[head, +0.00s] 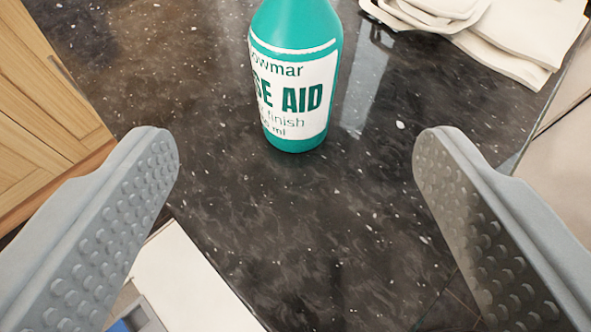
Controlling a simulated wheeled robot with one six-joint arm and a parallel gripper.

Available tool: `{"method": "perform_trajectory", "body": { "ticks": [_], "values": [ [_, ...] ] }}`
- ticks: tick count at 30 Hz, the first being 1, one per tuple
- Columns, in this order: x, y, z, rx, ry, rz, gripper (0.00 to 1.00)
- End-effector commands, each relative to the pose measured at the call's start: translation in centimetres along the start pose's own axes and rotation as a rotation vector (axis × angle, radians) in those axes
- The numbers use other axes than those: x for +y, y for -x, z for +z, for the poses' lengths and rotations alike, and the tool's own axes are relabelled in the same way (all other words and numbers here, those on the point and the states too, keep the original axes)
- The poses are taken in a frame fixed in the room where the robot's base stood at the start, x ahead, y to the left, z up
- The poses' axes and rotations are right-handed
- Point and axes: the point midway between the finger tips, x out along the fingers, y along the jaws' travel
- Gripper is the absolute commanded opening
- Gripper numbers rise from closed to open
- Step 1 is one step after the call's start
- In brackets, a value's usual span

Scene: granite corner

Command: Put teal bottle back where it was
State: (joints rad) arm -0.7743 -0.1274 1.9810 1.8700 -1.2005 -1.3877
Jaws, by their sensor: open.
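The teal bottle (294,144) stands upright on the dark speckled granite counter (300,230) at the top middle of the head view. Its white label reads "SE AID" in part, and its top is cut off by the picture edge. My gripper (296,155) is open, with one grey studded finger at the left and one at the right. The bottle stands beyond the fingertips, between their lines, and neither finger touches it. Nothing is held.
Folded white cloths (500,45) lie on the counter at the top right. Wooden cabinet doors (45,110) are at the left, below the counter edge. A white surface (195,285) shows at the lower left. The counter in front of the bottle is clear.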

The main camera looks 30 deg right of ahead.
Motion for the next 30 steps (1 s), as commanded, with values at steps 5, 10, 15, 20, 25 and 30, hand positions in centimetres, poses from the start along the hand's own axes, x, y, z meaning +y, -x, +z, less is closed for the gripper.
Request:
{"method": "perform_trajectory", "body": {
  "ticks": [5,10,15,20,25,30],
  "values": [
    [0.0,0.5,0.0,0.0,0.0,-0.001,0.73],
    [0.0,0.5,-0.1,0.001,-0.001,-0.001,0.73],
    [1.5,0.1,-2.2,0.057,-0.046,-0.034,0.73],
    [5.5,-0.4,-7.8,0.209,-0.15,-0.143,0.73],
    [10.5,0.7,-13.0,0.372,-0.222,-0.294,0.73],
    [15.3,3.1,-15.9,0.485,-0.231,-0.438,0.73]
  ]
}}
